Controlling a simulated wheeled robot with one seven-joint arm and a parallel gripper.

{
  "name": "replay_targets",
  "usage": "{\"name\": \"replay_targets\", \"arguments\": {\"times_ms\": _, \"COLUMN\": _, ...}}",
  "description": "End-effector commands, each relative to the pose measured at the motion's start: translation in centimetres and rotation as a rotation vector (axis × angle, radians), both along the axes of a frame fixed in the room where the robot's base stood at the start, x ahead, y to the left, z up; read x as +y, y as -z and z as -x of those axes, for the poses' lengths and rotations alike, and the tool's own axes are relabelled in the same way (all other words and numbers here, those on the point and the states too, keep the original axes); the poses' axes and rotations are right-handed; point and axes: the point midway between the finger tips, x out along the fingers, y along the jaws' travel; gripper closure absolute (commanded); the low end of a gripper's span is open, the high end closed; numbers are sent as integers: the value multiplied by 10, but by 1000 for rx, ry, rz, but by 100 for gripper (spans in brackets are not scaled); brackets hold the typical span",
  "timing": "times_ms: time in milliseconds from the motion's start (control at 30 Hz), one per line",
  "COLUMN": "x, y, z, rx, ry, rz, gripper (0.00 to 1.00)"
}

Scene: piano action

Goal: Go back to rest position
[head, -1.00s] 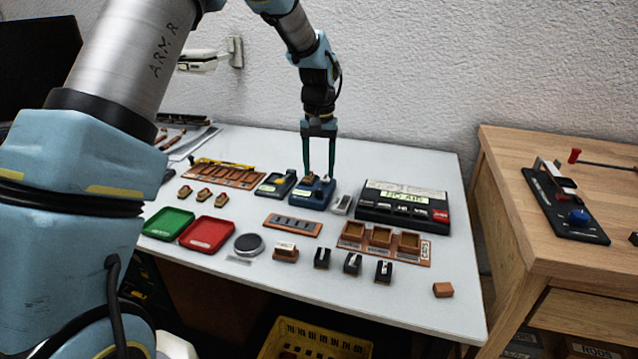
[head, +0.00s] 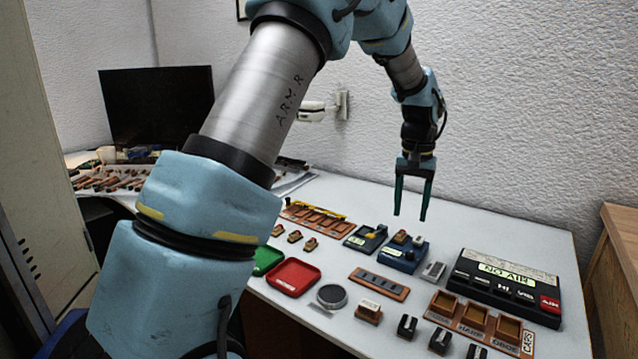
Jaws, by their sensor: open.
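My gripper (head: 411,217) points down with its two green fingers apart and nothing between them. It hangs above the white table (head: 345,197), near the blue device (head: 402,256). The fingertips look clear of the device, which carries a small brown block on top. My arm reaches in from the left and covers part of the table's left side.
On the table are a black box reading "NO AIR" (head: 504,286), a red tray (head: 293,277), a green tray (head: 266,260), a round grey disc (head: 332,295), wooden holders and small black blocks. A monitor (head: 155,105) stands behind left. A wooden cabinet (head: 622,240) is at right.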

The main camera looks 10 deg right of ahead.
Motion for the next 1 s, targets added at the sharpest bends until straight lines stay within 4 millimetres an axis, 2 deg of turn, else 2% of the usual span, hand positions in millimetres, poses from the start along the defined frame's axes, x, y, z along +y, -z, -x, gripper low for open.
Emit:
{"name": "replay_targets", "arguments": {"times_ms": 133, "x": 77, "y": -17, "z": -9, "rx": -20, "ry": -91, "rz": 10, "gripper": 40}}
{"name": "replay_targets", "arguments": {"times_ms": 267, "x": 171, "y": -28, "z": 1, "rx": -47, "ry": -207, "rz": 25, "gripper": 40}}
{"name": "replay_targets", "arguments": {"times_ms": 300, "x": 199, "y": -31, "z": 9, "rx": -57, "ry": -244, "rz": 30, "gripper": 40}}
{"name": "replay_targets", "arguments": {"times_ms": 400, "x": 261, "y": -34, "z": 35, "rx": -81, "ry": -334, "rz": 38, "gripper": 40}}
{"name": "replay_targets", "arguments": {"times_ms": 500, "x": 307, "y": -34, "z": 66, "rx": -102, "ry": -409, "rz": 44, "gripper": 40}}
{"name": "replay_targets", "arguments": {"times_ms": 600, "x": 335, "y": -33, "z": 92, "rx": -116, "ry": -462, "rz": 48, "gripper": 40}}
{"name": "replay_targets", "arguments": {"times_ms": 700, "x": 349, "y": -31, "z": 108, "rx": -125, "ry": -494, "rz": 50, "gripper": 40}}
{"name": "replay_targets", "arguments": {"times_ms": 800, "x": 354, "y": -29, "z": 114, "rx": -128, "ry": -504, "rz": 50, "gripper": 40}}
{"name": "replay_targets", "arguments": {"times_ms": 1000, "x": 354, "y": -28, "z": 115, "rx": -128, "ry": -503, "rz": 50, "gripper": 40}}
